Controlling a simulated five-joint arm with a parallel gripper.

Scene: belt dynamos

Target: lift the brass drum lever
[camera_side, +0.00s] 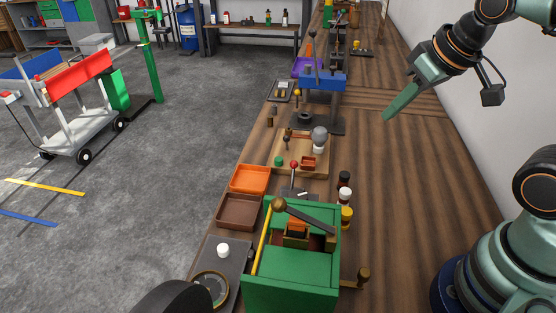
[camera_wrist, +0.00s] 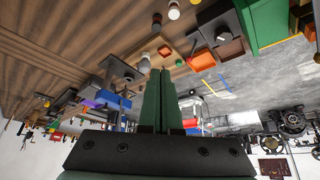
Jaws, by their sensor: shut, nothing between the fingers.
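My gripper (camera_side: 386,118) is shut and empty, high above the right side of the bench and well back from the green machine. Its green fingers (camera_wrist: 160,72) lie together in the wrist view. The green machine (camera_side: 292,297) stands at the near end of the bench. A dark bar with a brass ball knob (camera_side: 278,204) lies slanted across its top. A brass-coloured rod (camera_side: 263,240) rises along its left side, and a crank with a brass handle (camera_side: 363,275) sticks out on its right. I cannot tell for certain which of these is the brass drum lever.
Orange (camera_side: 250,178) and brown (camera_side: 239,211) trays sit left of the machine. A wooden board with small parts (camera_side: 290,165) and a blue-topped press (camera_side: 322,82) are farther back. The bench's right side is mostly clear.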

